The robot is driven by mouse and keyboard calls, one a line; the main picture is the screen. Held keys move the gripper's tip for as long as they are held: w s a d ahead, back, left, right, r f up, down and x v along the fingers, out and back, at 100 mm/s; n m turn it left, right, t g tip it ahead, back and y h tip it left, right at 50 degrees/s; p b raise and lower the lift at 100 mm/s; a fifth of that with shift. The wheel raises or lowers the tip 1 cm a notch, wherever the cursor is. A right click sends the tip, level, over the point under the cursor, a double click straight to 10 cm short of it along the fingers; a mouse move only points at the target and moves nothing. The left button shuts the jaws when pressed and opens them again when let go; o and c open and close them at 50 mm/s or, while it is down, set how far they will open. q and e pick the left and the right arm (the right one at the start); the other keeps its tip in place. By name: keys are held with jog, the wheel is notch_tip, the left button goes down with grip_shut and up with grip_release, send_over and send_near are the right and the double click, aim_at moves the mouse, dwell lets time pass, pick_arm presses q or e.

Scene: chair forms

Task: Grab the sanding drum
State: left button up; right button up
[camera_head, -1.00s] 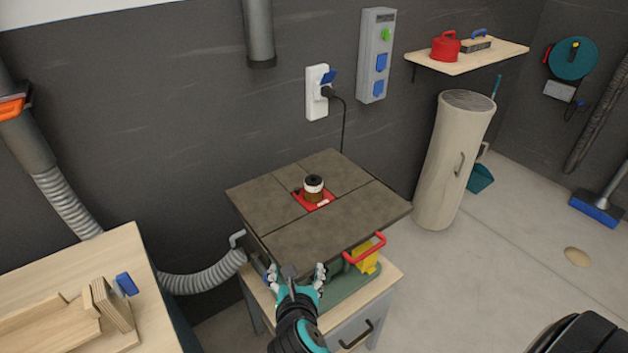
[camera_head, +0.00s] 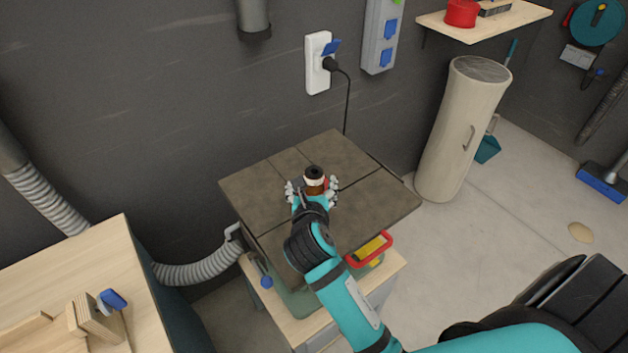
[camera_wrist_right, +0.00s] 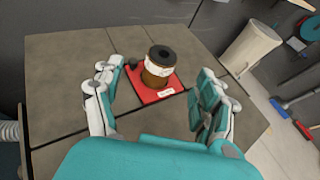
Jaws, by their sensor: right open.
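The sanding drum (camera_head: 315,178) is a small upright cylinder with a black top, a white band and a brown lower part. It stands on a red plate (camera_wrist_right: 146,92) set in the grey-brown machine table (camera_head: 367,210). In the wrist view the drum (camera_wrist_right: 158,68) is ahead of the fingers, centred between them. My right gripper (camera_head: 313,188) is open and empty, with its fingertips on either side of the drum in the head view. In the wrist view the open right gripper (camera_wrist_right: 160,95) shows no finger touching the drum. My left gripper is not in view.
A wooden workbench (camera_head: 75,255) with a wooden block stands at the left. A grey hose (camera_head: 195,272) runs to the machine. A beige cylindrical bin (camera_head: 462,125) stands right of the table. A red handle (camera_head: 370,250) is at the machine's front.

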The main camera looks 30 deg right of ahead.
aim_at(314, 173)
jog(key=x, duration=0.3)
jog(key=shift+w+d, duration=0.1)
jog(key=p+x, duration=0.1)
jog(key=x, duration=0.2)
jog(key=shift+w+d+f, duration=0.15)
jog(key=shift+d, duration=0.2)
jog(key=shift+w+d+f, duration=0.2)
jog(key=shift+w+f, duration=0.1)
jog(key=shift+w, duration=0.15)
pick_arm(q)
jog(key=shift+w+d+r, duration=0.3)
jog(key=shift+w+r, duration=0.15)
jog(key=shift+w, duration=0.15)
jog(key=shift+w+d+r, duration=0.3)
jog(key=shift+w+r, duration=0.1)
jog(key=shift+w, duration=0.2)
pick_arm(e)
jog(key=shift+s, duration=0.1)
jog(key=shift+c, duration=0.9)
jog(key=c, duration=0.9)
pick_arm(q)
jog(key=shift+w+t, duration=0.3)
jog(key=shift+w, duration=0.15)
pick_arm(e)
jog(key=shift+r, duration=0.1)
jog(key=c, duration=0.3)
